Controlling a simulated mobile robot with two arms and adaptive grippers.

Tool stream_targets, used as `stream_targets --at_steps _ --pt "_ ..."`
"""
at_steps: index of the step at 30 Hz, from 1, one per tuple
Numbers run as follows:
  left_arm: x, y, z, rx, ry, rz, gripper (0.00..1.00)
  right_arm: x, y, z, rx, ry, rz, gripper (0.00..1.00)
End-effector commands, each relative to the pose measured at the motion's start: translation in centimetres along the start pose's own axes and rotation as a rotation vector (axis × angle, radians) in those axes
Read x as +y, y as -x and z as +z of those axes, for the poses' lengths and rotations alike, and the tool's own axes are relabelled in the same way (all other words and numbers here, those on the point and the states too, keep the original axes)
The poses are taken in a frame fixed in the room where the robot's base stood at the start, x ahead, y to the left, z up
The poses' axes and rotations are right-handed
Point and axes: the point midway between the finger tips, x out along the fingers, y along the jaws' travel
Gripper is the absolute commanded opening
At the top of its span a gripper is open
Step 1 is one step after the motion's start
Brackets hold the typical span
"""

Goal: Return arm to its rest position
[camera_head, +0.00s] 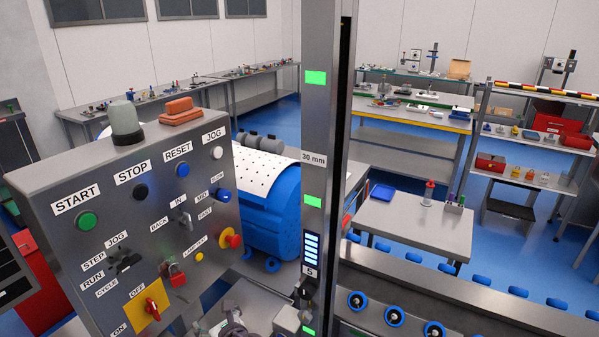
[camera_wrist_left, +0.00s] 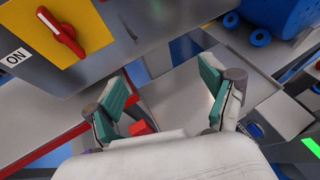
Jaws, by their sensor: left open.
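My left gripper (camera_head: 232,326) shows small at the bottom edge of the head view, just right of the lower part of the grey control panel (camera_head: 60,235). In the left wrist view my left gripper (camera_wrist_left: 162,92) has its two teal-padded fingers spread apart, with nothing between them. The red rotary switch (camera_head: 152,309) on its yellow plate is on the panel's lower part. The switch also shows at the upper left of the left wrist view (camera_wrist_left: 62,34), apart from the fingers. My right gripper is in neither view.
A grey upright column (camera_head: 318,120) with green lights stands right of the panel. A blue drum machine (camera_head: 283,215) is behind. A conveyor with blue rollers (camera_head: 470,300) runs at the lower right. A small table (camera_head: 415,222) and loaded benches stand farther back, with blue floor between.

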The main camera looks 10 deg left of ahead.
Motion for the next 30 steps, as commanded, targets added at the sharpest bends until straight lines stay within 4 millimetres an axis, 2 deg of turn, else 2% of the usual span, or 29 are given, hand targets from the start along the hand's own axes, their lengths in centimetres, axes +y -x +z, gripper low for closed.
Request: stream_targets --at_steps 2,4,6,9,12,18,24,29,30 --pt "0.6 2.0 -2.7 0.101 0.132 -0.001 0.83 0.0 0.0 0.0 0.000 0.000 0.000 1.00" --pt "1.7 4.8 -5.5 0.234 0.334 0.022 0.83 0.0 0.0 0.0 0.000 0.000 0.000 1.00" --pt "3.3 8.3 -8.3 0.394 0.607 0.087 0.83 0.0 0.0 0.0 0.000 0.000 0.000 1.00" --pt "5.8 12.6 -10.4 0.566 0.973 0.231 0.83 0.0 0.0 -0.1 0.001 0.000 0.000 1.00" --pt "8.0 15.5 -11.1 0.660 1.240 0.368 0.83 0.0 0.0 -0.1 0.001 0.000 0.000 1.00" --pt "11.7 19.5 -10.9 0.736 1.616 0.601 0.83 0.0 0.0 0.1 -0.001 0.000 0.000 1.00" --pt "14.7 22.2 -10.1 0.741 1.880 0.789 0.83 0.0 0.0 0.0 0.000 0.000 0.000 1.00" --pt "16.7 23.9 -9.2 0.721 2.045 0.912 0.83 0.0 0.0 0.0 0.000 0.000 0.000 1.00" --pt "16.9 23.7 -9.6 0.716 2.066 0.930 0.83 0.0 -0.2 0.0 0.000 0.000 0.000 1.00"
